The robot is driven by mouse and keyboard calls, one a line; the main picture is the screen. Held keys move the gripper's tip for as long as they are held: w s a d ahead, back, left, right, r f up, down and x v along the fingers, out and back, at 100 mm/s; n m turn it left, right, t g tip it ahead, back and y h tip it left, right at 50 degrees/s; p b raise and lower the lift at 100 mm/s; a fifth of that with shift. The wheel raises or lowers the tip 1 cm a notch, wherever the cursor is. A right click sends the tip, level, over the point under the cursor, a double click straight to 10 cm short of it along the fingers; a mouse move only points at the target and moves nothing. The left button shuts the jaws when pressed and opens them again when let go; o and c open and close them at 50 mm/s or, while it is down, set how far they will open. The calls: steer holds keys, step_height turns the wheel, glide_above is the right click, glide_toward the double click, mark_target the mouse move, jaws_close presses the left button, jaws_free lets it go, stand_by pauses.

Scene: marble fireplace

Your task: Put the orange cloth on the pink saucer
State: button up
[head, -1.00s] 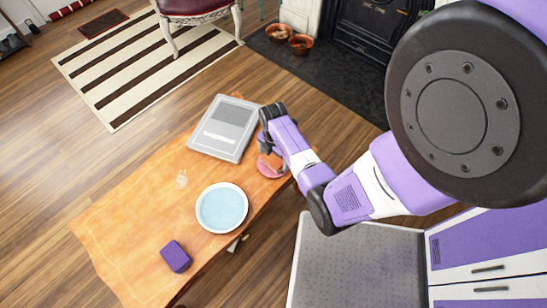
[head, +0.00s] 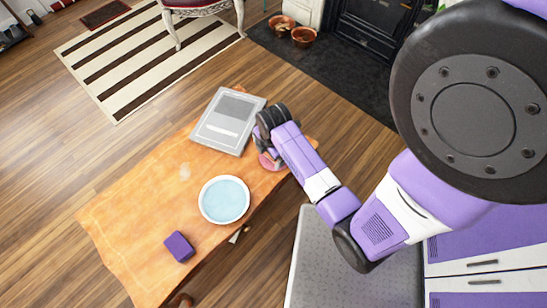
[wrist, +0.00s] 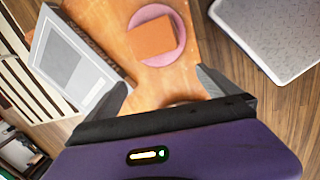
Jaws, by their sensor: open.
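The orange cloth (wrist: 152,38) is a flat, square, orange-brown piece. In the wrist view it lies on the pink saucer (wrist: 178,52), inside or close to its rim. The saucer stands on the wooden table, and in the head view the pink saucer (head: 266,162) shows only in part at the table's right end, beside my gripper (head: 260,146). In the wrist view my gripper (wrist: 162,84) is open, its two fingers apart with nothing between them. The cloth and saucer lie beyond the fingertips, clear of both. In the head view my gripper and wrist hide most of the cloth.
A grey framed panel (head: 228,120) lies on the table (head: 140,215) close to my gripper. A white bowl with a pale blue inside (head: 224,200) and a purple block (head: 179,246) are nearer the front. Bare tabletop lies at the left. A grey surface (head: 330,270) is at the right.

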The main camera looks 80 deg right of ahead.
steer(key=s+a+r+m+t+h, duration=0.1)
steer(key=a+r+m+t, duration=0.15)
steer(key=a, duration=0.45)
steer(key=a+r+m+t+h, duration=0.1)
steer(key=a+r+m+t, duration=0.2)
steer(key=a, duration=0.5)
steer(key=s+a+r+m+t+y, duration=0.2)
steer(key=s+a+r+t, duration=0.1)
steer(key=r, duration=0.9)
steer(key=s+a+r+m+t+y, duration=0.1)
steer(key=a+r+t, duration=0.4)
steer(key=r, duration=0.8)
steer(key=s+a+m, duration=0.1)
steer(key=s+a, duration=0.1)
steer(key=a, duration=0.1)
steer(key=shift+s+a+r+y, duration=0.15)
steer(key=shift+a+y, duration=0.05)
steer(key=shift+y, duration=0.2)
steer(key=shift+m, duration=0.25)
